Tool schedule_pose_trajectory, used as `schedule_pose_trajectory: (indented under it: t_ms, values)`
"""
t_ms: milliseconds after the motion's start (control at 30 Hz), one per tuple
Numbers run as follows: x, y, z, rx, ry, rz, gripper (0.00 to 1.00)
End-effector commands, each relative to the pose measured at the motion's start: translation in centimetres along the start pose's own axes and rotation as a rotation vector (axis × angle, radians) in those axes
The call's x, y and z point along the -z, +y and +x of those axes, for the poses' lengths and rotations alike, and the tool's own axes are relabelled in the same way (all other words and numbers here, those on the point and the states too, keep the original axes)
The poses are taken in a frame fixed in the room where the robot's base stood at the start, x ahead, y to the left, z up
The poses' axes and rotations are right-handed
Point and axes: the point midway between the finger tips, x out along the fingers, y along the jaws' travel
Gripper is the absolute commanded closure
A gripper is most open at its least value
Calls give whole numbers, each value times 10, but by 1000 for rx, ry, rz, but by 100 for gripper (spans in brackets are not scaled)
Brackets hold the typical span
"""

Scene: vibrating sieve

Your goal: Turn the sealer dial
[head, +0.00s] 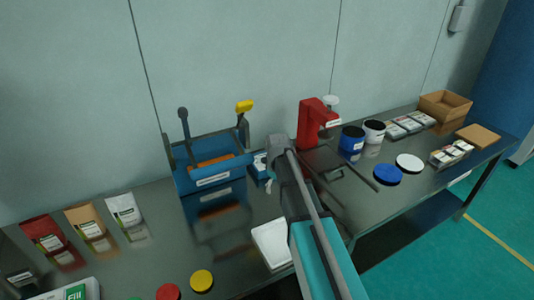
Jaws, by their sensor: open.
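A red machine (310,124) with a white label stands at the back of the steel table, right of my arm. A pale round knob (331,101) shows at its upper right. I cannot tell whether this machine is the sealer or this knob its dial. My gripper (265,174) is at the far end of my arm, low and beside the right side of a blue box-shaped machine (211,181). It is small and partly hidden by my arm. It is open, with nothing visibly held, and apart from the red machine.
Blue (352,140) and white (374,130) tubs, lids and cartons (446,104) fill the right. Pouches (124,210) stand left. A white tray (272,244) lies beside my arm. The wall is close behind.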

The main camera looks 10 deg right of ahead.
Motion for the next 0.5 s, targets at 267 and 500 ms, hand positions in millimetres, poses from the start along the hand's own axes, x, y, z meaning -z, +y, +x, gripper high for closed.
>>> schedule_pose_trajectory:
  t_ms: [267,500]
  values:
    - [122,83,-36,0,0,-430,7]
    - [197,133,-56,0,0,-742,7]
